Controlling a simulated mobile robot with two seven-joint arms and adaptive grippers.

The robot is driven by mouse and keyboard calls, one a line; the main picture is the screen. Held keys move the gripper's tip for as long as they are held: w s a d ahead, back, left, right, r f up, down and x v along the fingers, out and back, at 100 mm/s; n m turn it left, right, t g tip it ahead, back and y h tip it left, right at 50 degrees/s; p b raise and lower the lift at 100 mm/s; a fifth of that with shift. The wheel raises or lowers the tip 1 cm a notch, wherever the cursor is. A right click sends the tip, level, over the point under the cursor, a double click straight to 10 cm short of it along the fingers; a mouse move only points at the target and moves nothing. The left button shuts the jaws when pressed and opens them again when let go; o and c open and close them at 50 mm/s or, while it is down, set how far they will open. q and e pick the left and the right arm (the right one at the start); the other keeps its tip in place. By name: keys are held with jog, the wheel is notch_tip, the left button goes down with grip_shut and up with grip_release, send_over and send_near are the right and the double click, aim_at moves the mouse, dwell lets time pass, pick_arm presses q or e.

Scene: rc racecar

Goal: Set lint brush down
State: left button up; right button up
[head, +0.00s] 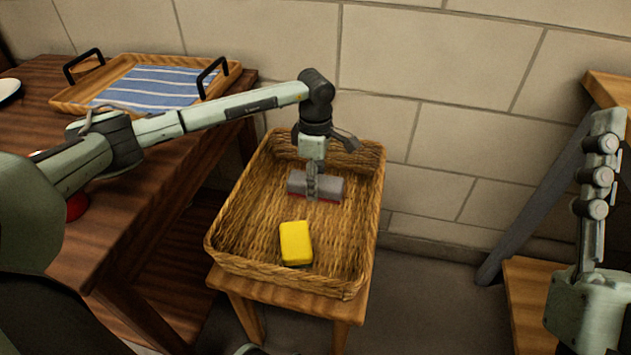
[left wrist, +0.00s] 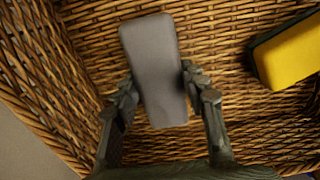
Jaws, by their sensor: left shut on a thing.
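The lint brush (head: 329,187) is a grey block with a reddish underside, inside the wicker basket (head: 230,236) near its back. My left gripper (head: 312,190) reaches down into the basket and is shut on the brush. In the left wrist view the brush (left wrist: 155,65) lies between the two fingers, which touch its sides. I cannot tell whether the brush rests on the basket floor or hangs just above it. My right arm shows at the right edge of the head view, but its fingertips are not clearly seen.
A yellow sponge (head: 296,243) lies in the basket in front of the brush. The basket stands on a small wooden stool (head: 283,301). To the left, a wooden table (head: 120,215) holds a tray (head: 75,101) with a striped blue cloth. A stone wall is close behind.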

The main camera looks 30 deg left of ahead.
pick_arm(q)
jog(key=shift+f, duration=0.1)
jog(key=o, duration=1.2)
jog(key=shift+c, duration=0.2)
pick_arm(e)
jog(key=shift+s+d+r, duration=0.1)
jog(key=shift+s, duration=0.05)
pick_arm(q)
jog(key=shift+r, duration=0.4)
notch_tip(320, 180, up, 12)
jog(key=p, duration=0.1)
jog(key=shift+f+p, duration=0.2)
jog(key=shift+p, duration=0.2)
pick_arm(e)
jog(key=w+a+f+g, duration=0.1)
jog(key=w+f+g, duration=0.1)
jog(key=f+g, duration=0.1)
jog(key=shift+w+a, duration=0.3)
jog(key=shift+a, duration=0.05)
